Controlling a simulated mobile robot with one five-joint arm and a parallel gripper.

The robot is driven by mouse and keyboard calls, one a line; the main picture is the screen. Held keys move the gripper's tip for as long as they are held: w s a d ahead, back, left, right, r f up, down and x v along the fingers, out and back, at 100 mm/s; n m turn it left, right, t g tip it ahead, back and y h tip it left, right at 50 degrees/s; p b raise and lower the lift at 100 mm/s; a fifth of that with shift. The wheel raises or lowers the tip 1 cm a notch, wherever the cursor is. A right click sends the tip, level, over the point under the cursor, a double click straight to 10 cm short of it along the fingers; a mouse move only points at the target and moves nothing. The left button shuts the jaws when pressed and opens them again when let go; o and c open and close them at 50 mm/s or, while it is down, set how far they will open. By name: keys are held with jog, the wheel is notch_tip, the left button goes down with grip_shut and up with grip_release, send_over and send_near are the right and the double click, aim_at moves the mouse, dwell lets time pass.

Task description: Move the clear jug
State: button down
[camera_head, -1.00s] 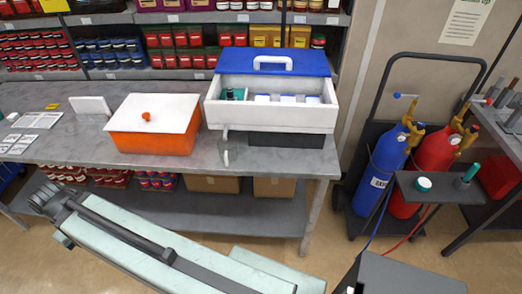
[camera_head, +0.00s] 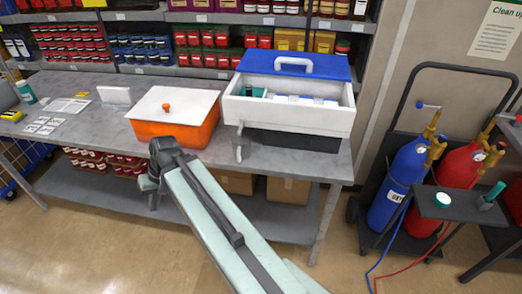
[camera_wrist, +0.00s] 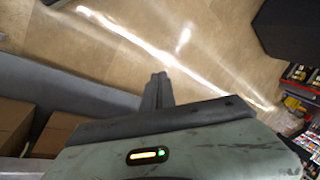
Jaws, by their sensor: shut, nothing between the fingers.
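The clear jug (camera_head: 241,146) appears as a small see-through vessel at the front of the grey workbench. It stands just in front of the white box with the blue lid, right of the orange container; its outline is faint. My gripper (camera_wrist: 158,78) shows in the wrist view with its fingers together and nothing between them, above the floor. In the head view my arm reaches up to the bench's front edge, left of the jug and apart from it. The jug cannot be made out in the wrist view.
The workbench (camera_head: 75,122) also holds an orange container (camera_head: 172,134) with a white lid and the white box (camera_head: 290,114). Stocked shelves stand behind. A blue gas cylinder (camera_head: 396,185) and a red one (camera_head: 459,168) stand on a cart at right. Floor in front is open.

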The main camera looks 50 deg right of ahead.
jog(key=w+d+m+t+y+b, duration=0.4)
jog(key=d+t+b, duration=0.15)
jog(key=d, duration=0.45)
jog(key=s+d+r+m+t+h+b, duration=0.15)
jog(key=d+r+m+t, duration=0.3)
jog(key=d, duration=0.45)
jog(key=d+r+m+t+b, duration=0.3)
jog(key=d+r+t, duration=0.2)
jog(key=d, duration=0.4)
jog(key=s+d, duration=0.4)
jog(key=d, duration=0.5)
jog(key=s+d, duration=0.4)
jog(key=d, duration=0.5)
jog(key=f+b, duration=0.6)
jog(key=f, duration=0.1)
jog(key=f+b, duration=0.3)
jog(key=b, duration=0.1)
jog(key=shift+s+d+f, duration=0.15)
jog(key=shift+s+d, duration=0.05)
jog(key=shift+d, duration=0.2)
jog(key=shift+w+a+r, duration=0.1)
jog(key=shift+a+r, duration=0.1)
jog(key=shift+a, duration=0.25)
jog(key=shift+w, duration=0.1)
